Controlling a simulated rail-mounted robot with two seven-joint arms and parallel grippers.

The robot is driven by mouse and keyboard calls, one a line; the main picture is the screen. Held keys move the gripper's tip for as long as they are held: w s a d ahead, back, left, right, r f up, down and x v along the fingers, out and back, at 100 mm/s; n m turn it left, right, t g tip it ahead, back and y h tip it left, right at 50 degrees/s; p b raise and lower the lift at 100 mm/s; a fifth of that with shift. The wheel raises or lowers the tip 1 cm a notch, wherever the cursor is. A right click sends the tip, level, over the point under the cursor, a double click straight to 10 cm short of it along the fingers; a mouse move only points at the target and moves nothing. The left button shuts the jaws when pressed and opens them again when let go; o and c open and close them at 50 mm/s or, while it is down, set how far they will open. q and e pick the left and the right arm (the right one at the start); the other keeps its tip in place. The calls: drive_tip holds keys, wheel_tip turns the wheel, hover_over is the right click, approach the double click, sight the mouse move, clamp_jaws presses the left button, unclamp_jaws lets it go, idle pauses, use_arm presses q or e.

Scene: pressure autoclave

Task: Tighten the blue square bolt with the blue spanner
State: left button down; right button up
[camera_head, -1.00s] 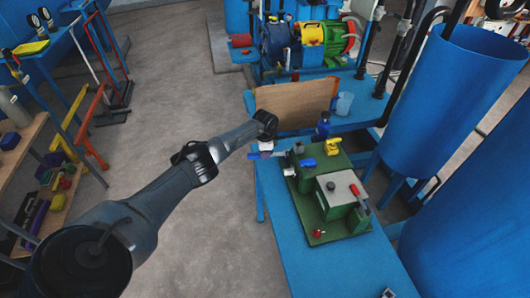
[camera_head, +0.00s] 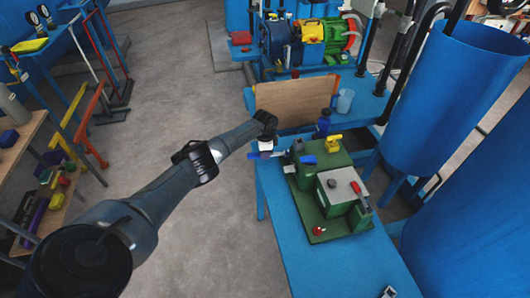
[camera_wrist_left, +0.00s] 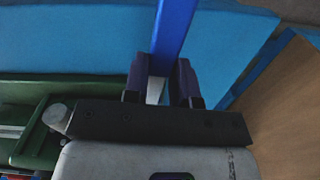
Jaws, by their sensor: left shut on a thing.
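The blue spanner (camera_wrist_left: 176,28) is a blue bar between the dark fingers of my left gripper (camera_wrist_left: 160,82) in the left wrist view. In the head view my left gripper (camera_head: 266,148) is at the far left corner of the blue table, beside the green machine (camera_head: 322,196). Part of the spanner shows there as a blue strip (camera_head: 278,154). A small blue piece (camera_head: 307,159) sits at the machine's far left end; I cannot tell whether it is the blue square bolt. Whether the spanner touches a bolt is not visible. My right gripper is not in view.
The green machine has a yellow part (camera_head: 333,143) and a red-tipped lever (camera_head: 355,187). A blue bottle (camera_head: 323,123), a brown board (camera_head: 295,103) and a clear cup (camera_head: 345,101) stand behind it. Blue tanks (camera_head: 445,95) rise at the right. The blue table's front (camera_head: 330,268) is mostly clear.

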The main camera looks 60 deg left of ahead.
use_arm(q)
drive_tip(key=shift+f+b, duration=0.35)
drive_tip(key=shift+f, duration=0.15)
drive_tip(key=c, duration=0.8)
unclamp_jaws()
drive_tip(key=shift+c, duration=0.2)
wheel_tip(320, 180, up, 14)
drive_tip(key=p, duration=0.4)
drive_tip(key=shift+p, duration=0.35)
